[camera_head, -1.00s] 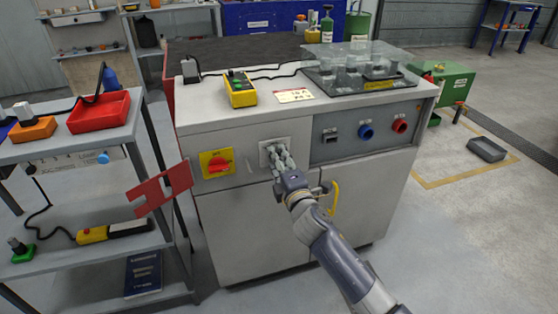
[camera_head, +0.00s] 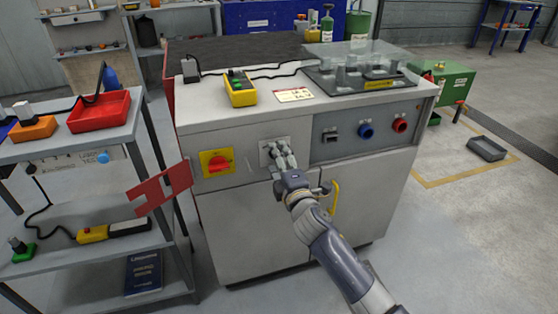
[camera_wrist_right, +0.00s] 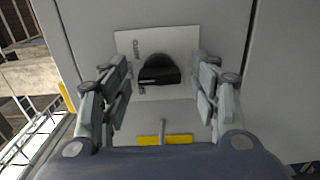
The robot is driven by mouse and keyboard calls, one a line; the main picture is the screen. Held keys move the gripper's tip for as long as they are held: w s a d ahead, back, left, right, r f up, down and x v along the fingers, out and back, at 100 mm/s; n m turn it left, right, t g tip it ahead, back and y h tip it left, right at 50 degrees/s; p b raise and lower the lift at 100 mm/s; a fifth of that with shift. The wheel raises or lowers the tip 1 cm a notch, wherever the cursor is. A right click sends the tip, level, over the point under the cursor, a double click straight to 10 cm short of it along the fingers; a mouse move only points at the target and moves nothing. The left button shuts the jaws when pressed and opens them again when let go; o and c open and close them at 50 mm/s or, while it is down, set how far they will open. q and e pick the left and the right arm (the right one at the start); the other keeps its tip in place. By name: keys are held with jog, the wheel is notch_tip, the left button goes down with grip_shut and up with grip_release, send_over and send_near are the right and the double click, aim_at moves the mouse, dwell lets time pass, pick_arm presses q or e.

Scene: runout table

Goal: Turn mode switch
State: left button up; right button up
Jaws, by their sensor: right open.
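The mode switch (camera_wrist_right: 159,70) is a black knob on a pale square plate (camera_wrist_right: 125,45) with small dark markings. In the right wrist view it lies between the two open fingers of my right gripper (camera_wrist_right: 162,88), apart from both. In the head view the plate (camera_head: 266,147) shows on the cabinet front, and my right gripper (camera_head: 280,153) hides the knob. The fingers point at the panel. I cannot tell how far the fingertips are from the plate. My left gripper is not in view.
A red rotary switch on a yellow plate (camera_head: 218,163) is left of the mode switch. A grey panel with blue and red connectors (camera_head: 365,131) is to the right. A yellow handle (camera_head: 335,197) sits below. A red bracket (camera_head: 161,188) and a shelf rack (camera_head: 60,150) stand left.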

jog(key=v, duration=1.2)
dwell(0.4)
